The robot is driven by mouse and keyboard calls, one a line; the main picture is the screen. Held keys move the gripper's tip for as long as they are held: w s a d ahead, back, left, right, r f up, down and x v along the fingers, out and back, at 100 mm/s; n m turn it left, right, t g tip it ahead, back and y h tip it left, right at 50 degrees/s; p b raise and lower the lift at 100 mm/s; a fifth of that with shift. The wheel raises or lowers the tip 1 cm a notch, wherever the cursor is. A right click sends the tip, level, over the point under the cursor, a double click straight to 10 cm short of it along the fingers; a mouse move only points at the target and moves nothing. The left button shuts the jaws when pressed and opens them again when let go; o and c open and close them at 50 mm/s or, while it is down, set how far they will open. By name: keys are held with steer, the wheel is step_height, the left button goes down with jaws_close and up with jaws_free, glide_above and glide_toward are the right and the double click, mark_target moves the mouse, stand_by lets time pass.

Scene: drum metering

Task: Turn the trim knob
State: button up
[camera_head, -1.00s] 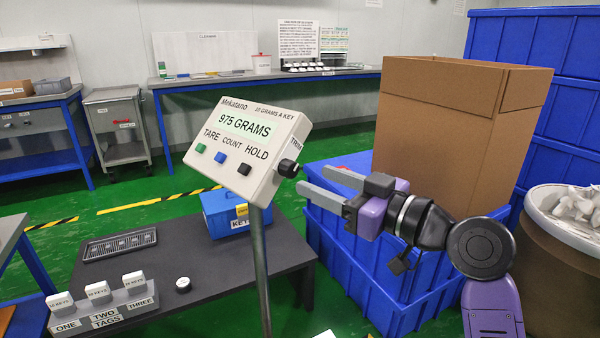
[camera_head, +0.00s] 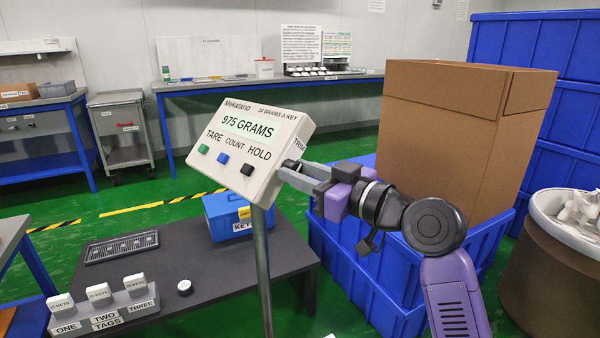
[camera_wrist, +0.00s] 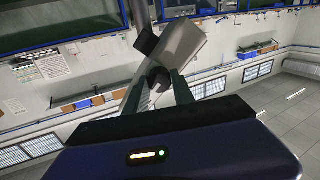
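The scale console (camera_head: 252,143) is a pale tilted box on a post. Its display reads 975 GRAMS, with green, blue and black buttons below. The black trim knob (camera_head: 291,164) is on its right side, under the word TRIM, and is partly hidden by my fingers. My gripper (camera_head: 293,169) has come in from the right, with its two grey fingers apart at the knob. In the wrist view the dark knob (camera_wrist: 158,78) shows between the fingertips, which look spread on either side of it. Contact with the knob cannot be made out.
A large cardboard box (camera_head: 440,135) stands on blue crates (camera_head: 375,270) behind my arm. A low dark table (camera_head: 215,272) below holds a blue box (camera_head: 226,215), a dark tray (camera_head: 122,245) and a tag rack (camera_head: 105,312). A bin (camera_head: 560,260) stands at the right.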

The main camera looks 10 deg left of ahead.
jaws_close()
steer(key=shift+r+m+p, duration=0.15)
steer(key=shift+m+p, duration=0.15)
steer(key=shift+p, duration=0.2)
steer(key=shift+r+m+p, duration=0.1)
steer(key=shift+m+p, duration=0.8)
steer(key=shift+p, duration=0.25)
steer(key=m+p, duration=0.3)
steer(key=shift+f+m, duration=0.25)
steer(key=shift+m, duration=0.05)
steer(key=shift+d, duration=0.1)
steer(key=o, duration=0.9)
jaws_free()
steer(key=shift+o, duration=0.2)
